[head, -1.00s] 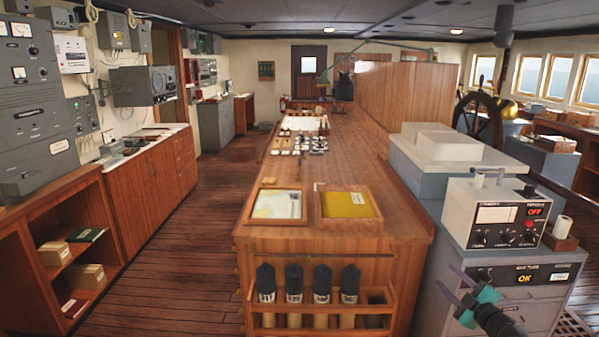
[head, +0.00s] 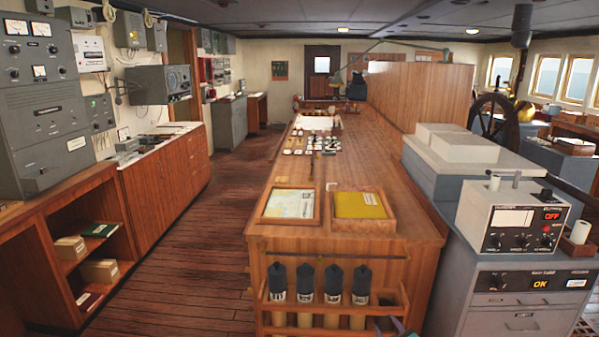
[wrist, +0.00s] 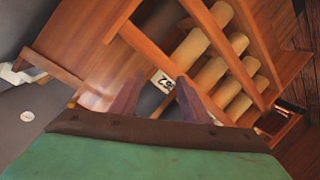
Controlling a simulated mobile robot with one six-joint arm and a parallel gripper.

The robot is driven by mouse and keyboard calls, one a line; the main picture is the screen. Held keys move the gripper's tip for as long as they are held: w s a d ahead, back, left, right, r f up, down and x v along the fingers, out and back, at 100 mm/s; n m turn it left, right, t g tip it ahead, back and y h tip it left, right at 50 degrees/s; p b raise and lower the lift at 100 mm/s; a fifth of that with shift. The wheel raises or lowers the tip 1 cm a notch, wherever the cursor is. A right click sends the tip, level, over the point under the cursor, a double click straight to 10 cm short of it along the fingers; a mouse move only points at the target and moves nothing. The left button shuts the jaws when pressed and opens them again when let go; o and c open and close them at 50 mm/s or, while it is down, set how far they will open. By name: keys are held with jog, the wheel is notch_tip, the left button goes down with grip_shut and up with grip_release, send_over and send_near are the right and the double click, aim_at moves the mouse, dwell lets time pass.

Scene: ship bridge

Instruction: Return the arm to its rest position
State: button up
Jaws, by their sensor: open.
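My gripper (wrist: 158,82) shows in the wrist view as two dark purple fingers standing apart, with a green body behind them. Nothing is seen held between them. In the head view only small bits of it show at the bottom edge, in front of the wooden rack; the rest of the arm is out of frame. Beyond the fingers in the wrist view is the wooden rack with pale rolled tubes (wrist: 210,73) and one dark labelled cap. The head view shows the rack (head: 330,302) on the counter's front end, holding several dark-capped tubes.
The long wooden counter (head: 352,262) carries two framed trays, a chart (head: 290,204) and a yellow sheet (head: 359,205). A grey cabinet with an instrument box (head: 513,215) stands close on the right. Shelves (head: 85,235) line the left. The plank floor (head: 200,260) between is clear.

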jog(key=s+a+f+m+g+h, duration=0.25)
jog(key=s+f+g, duration=0.25)
jog(key=s+f, duration=0.65)
jog(key=s+a+f+m+g+h, duration=0.1)
jog(key=s+a+f+m+g, duration=0.3)
jog(key=s+f, duration=0.75)
jog(key=s+a+f+g+y, duration=0.1)
jog(key=s+a+g, duration=0.1)
jog(key=s+g, duration=0.4)
jog(key=s+a+f+g+y, duration=0.1)
jog(key=s+g, duration=0.4)
jog(key=s, duration=1.1)
jog(key=a+f+m, duration=0.1)
jog(key=a, duration=0.1)
jog(key=shift+s+a+f+g, duration=0.2)
jog(key=shift+s+a+g, duration=0.1)
jog(key=shift+s+g, duration=0.1)
